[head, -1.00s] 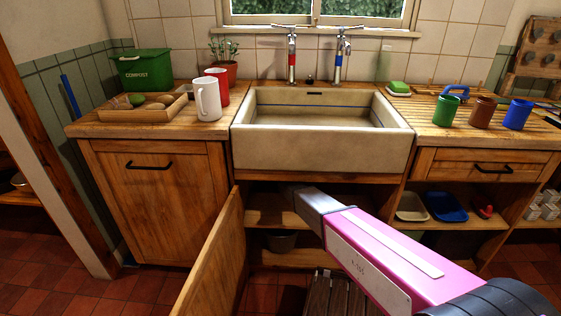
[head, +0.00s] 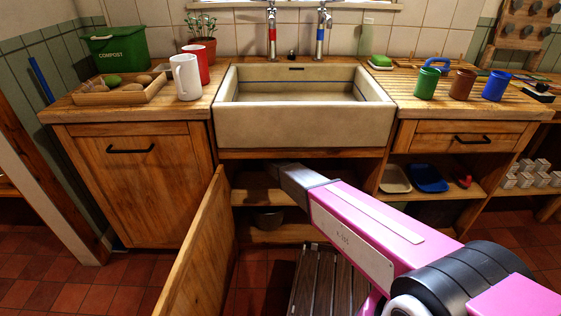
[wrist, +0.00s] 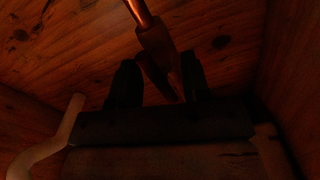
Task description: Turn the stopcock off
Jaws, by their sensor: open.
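In the wrist view a copper pipe (wrist: 139,12) comes down from the top to a stopcock body (wrist: 156,46) with a narrow lever-like part (wrist: 157,80) slanting below it. My gripper (wrist: 159,62) has its two dark fingers apart, one on each side of the lever-like part. The picture is dark, and I cannot tell whether either finger touches it. In the head view my arm reaches into the open cupboard under the sink (head: 305,125). The gripper and stopcock are hidden there.
The cupboard door (head: 203,250) stands open left of my arm. A slatted wooden thing (head: 325,285) stands on the floor below my arm. Wooden walls close in around the gripper. A pale bent shape (wrist: 50,140) shows at lower left in the wrist view.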

